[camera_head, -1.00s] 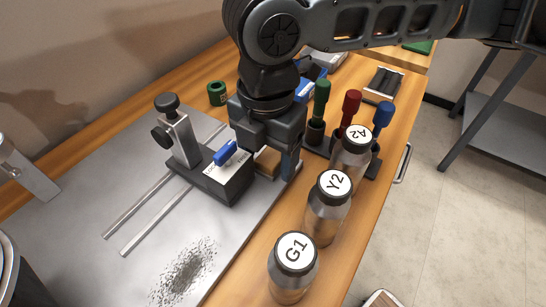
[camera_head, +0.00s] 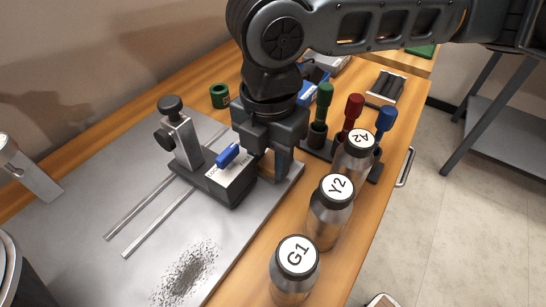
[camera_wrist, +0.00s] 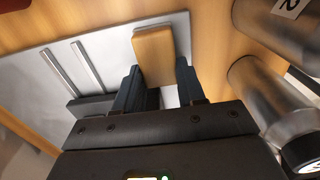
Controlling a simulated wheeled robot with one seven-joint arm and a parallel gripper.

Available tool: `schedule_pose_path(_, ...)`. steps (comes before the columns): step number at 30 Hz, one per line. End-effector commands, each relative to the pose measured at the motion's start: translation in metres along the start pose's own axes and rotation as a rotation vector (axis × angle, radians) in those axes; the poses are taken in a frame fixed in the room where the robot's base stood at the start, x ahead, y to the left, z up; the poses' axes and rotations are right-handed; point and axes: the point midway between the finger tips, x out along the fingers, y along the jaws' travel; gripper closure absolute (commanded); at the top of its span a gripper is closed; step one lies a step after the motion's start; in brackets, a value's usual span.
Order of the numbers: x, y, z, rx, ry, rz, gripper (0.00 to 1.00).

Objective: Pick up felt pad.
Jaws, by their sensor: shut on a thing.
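The felt pad (camera_wrist: 154,55) shows in the wrist view as a tan, wood-coloured block with rounded corners. It sits between the two dark fingers of my gripper (camera_wrist: 158,82), which are shut on it. In the head view, my gripper (camera_head: 271,168) points down at the right edge of the grey plate, just right of the black clamp block. There only a small brown part of the pad (camera_head: 267,173) shows; the fingers hide the rest. I cannot tell whether the pad still touches the plate.
The black clamp block (camera_head: 228,190) with a blue lever (camera_head: 228,156) stands close at the left. Bottles A2 (camera_head: 355,158), Y2 (camera_head: 328,215) and G1 (camera_head: 293,275) stand right of the grey plate (camera_head: 120,265). Green, red and blue-handled tools stand behind. Dark powder lies on the plate.

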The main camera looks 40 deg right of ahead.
Motion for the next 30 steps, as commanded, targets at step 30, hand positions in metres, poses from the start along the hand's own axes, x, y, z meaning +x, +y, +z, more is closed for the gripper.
schedule_pose_path(30,-0.1,0.0,0.0,0.0,0.0,0.001,0.9)
